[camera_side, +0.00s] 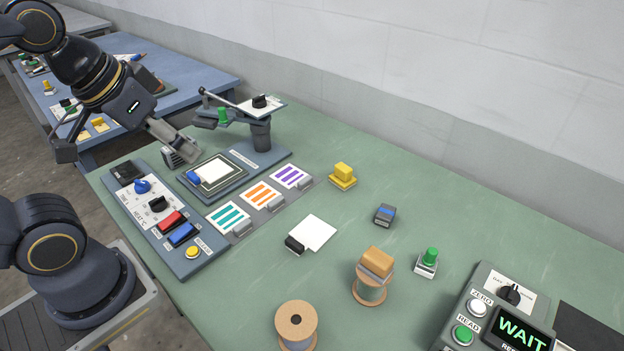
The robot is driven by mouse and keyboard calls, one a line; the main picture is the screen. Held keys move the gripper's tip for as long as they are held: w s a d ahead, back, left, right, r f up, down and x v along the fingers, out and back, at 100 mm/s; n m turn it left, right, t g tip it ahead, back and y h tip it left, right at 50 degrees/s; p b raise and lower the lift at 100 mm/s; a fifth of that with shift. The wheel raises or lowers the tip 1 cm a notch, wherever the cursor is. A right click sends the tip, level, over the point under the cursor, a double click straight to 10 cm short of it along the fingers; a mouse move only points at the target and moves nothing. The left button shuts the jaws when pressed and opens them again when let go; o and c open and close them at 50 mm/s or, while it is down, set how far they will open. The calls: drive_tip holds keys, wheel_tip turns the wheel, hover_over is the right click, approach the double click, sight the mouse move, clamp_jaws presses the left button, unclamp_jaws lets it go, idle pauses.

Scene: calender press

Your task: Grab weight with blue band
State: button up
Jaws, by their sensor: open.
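The weight with the blue band (385,215) is a small dark grey block with a blue strip across its top. It stands alone on the green table, right of centre, between a yellow block and a green-knobbed piece. My gripper (124,152) is at the upper left, over the corner of the table near the press. Its fingers are spread wide, and I see nothing between them. It is far to the left of the weight and not touching it.
The press (262,135) with its raised arm stands near my gripper, behind a control panel (165,215) and striped cards (260,195). A yellow block (343,174), a green-knobbed piece (427,262), spools (296,325) and a WAIT display box (519,329) surround the weight at some distance.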

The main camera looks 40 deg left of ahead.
drive_tip(key=w+r+n+t, duration=0.1)
drive_tip(key=w+r+n, duration=0.3)
drive_tip(key=w+r, duration=0.15)
drive_tip(key=m+g+y, duration=0.1)
drive_tip(key=g, duration=0.1)
hover_over(386, 212)
drive_tip(key=s, duration=0.3)
drive_tip(key=f, duration=2.8)
drive_tip(key=shift+w+d, duration=0.15)
drive_tip(key=shift+d, duration=0.2)
drive_tip(key=shift+x, duration=2.85)
drive_tip(key=shift+w+a+r, duration=0.1)
drive_tip(key=shift+w+r, duration=0.05)
drive_tip(key=shift+w, duration=0.05)
